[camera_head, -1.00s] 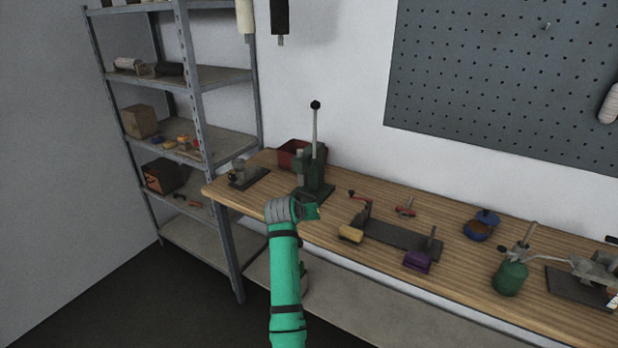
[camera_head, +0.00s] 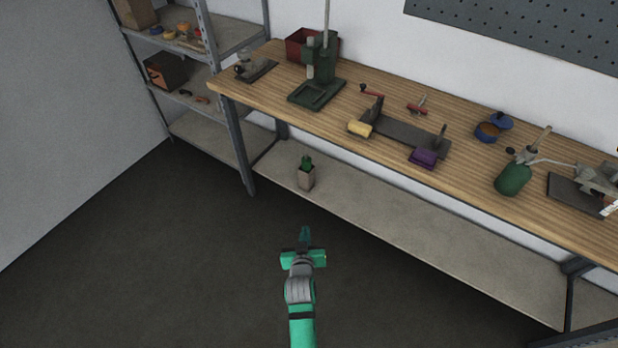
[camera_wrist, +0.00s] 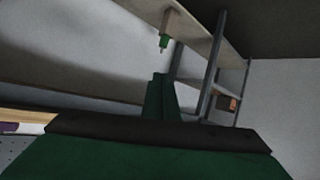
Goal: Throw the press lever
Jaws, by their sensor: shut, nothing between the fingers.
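The green press (camera_head: 321,65) stands upright on the wooden bench near its left end. Its pale lever (camera_head: 327,14) rises straight up from it; the lever's top is cut off by the upper picture edge. My gripper (camera_head: 304,235) is shut and empty, low in front of the bench and well away from the press. Its fingers also show in the wrist view (camera_wrist: 160,97), close together. The press is not visible in the wrist view.
A red bin (camera_head: 297,46) stands behind the press. A metal rack (camera_head: 207,40) is at the left. The floor (camera_head: 150,260) around my arm is clear.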

